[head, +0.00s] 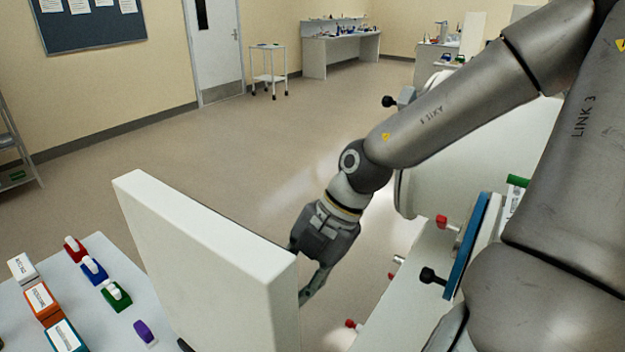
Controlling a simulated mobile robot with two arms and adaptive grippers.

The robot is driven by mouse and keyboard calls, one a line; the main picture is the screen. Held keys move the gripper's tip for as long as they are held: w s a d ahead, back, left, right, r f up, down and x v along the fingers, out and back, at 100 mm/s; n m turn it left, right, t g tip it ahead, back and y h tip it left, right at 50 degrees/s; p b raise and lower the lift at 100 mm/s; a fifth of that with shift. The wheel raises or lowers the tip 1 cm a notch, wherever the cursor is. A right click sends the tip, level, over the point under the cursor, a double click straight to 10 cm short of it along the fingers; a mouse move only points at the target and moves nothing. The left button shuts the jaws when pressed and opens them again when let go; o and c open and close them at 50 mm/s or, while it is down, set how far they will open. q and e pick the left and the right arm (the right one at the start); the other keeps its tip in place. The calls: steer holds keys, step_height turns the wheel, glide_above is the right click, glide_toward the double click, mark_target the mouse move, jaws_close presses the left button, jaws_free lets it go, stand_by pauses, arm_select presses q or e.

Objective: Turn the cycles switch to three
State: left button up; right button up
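No switch marked cycles can be made out in the head view. My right gripper (312,291) points down in the gap between a white upright panel (190,235) and the white equipment at the right. Its fingers are partly hidden by the panel's edge, so their opening cannot be judged. A black knob (430,275) sticks out by a blue-edged panel (469,245), with a red knob (441,221) above it. My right arm covers much of the equipment. My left gripper is not in view.
A light table (130,325) at lower left holds labelled boxes, including an orange one (42,301), and small red, blue, green and purple items. More red knobs (351,323) stick out low near my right gripper. Open floor (240,140) lies beyond, before a door (215,50).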

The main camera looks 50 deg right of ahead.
steer(key=v, duration=0.7)
steer(key=shift+r, duration=0.3)
steer(key=shift+d, duration=0.1)
